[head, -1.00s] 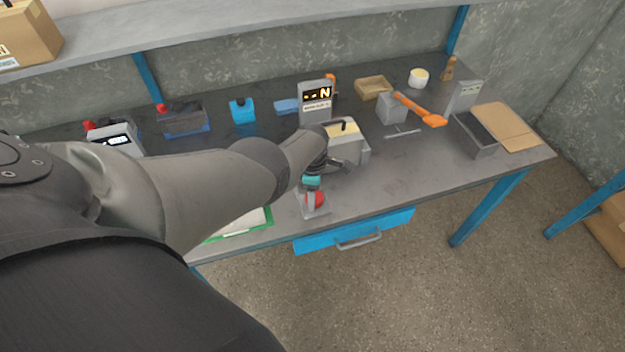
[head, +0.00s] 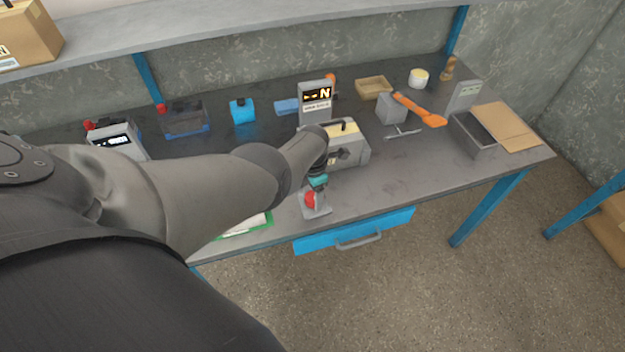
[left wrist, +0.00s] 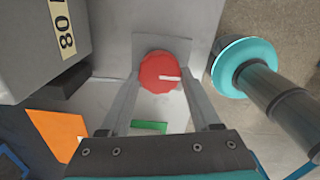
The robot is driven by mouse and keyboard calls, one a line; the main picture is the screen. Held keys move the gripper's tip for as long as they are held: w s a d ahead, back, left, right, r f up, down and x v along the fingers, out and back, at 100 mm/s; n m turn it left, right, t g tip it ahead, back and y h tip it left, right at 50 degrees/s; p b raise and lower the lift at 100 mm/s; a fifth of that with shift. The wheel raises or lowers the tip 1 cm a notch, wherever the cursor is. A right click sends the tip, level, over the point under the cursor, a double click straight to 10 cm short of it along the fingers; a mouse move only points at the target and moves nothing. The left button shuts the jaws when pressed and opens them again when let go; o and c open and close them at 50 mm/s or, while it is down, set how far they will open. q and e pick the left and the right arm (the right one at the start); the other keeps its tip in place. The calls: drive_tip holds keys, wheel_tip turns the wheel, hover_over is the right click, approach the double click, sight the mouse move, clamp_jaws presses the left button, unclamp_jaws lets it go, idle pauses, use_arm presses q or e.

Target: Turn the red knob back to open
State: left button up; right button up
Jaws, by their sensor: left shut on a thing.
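The red knob (head: 310,200) sits on a small grey base at the front edge of the workbench in the head view. In the left wrist view, the round red knob (left wrist: 158,74) has a white mark pointing right, and a green patch (left wrist: 150,127) lies below it on the pale base. My left gripper (left wrist: 162,62) is shut on the knob, with one finger at each side. In the head view, my left gripper (head: 314,193) is small and partly hidden by its own wrist. My right gripper is not in view.
A blue drawer (head: 360,230) is under the bench front. Batteries stand along the back left. The bench to the right of the knob is clear.

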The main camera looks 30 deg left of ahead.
sight(313, 197)
use_arm(q)
drive_tip(key=shift+w, duration=0.1)
drive_tip(key=o, duration=1.4)
drive_tip(key=shift+r+p, duration=4.5)
drive_tip(key=shift+r, duration=3.15)
